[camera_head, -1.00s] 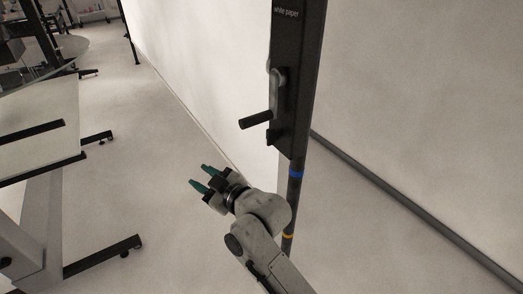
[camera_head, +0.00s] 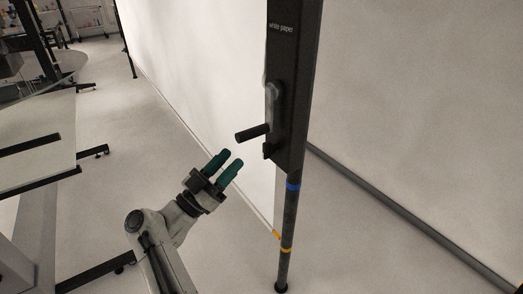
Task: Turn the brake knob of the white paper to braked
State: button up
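The white paper backdrop (camera_head: 190,70) hangs beside a dark upright post (camera_head: 297,80) labelled "white paper". A crank on the post has a grey arm (camera_head: 270,98) and a dark handle (camera_head: 252,133) that sticks out to the left. A small dark knob (camera_head: 268,151) sits just below the crank on the post's lower left edge; its setting cannot be read. My gripper (camera_head: 228,162) has green fingertips, spread apart with nothing between them. It is below and left of the crank handle and the small knob, apart from both in the picture.
The thinner pole (camera_head: 287,225) below carries a blue band and an orange band. A white table (camera_head: 35,130) with dark legs stands at the left. Grey floor (camera_head: 115,185) is clear between table and backdrop. A dark rail (camera_head: 400,215) runs along the floor at right.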

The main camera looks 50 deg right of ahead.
aim_at(263, 150)
jog(key=s+d+g, duration=0.1)
jog(key=d, duration=0.1)
jog(key=s+d+r+g+y+p, duration=0.1)
jog(key=s+d, duration=0.1)
jog(key=d, duration=0.1)
jog(key=s+d+r+m+g, duration=0.1)
jog(key=d, duration=0.1)
jog(key=shift+s+d+y, duration=0.2)
jog(key=shift+s+y, duration=0.05)
jog(key=shift+y, duration=0.15)
jog(key=c, duration=0.7)
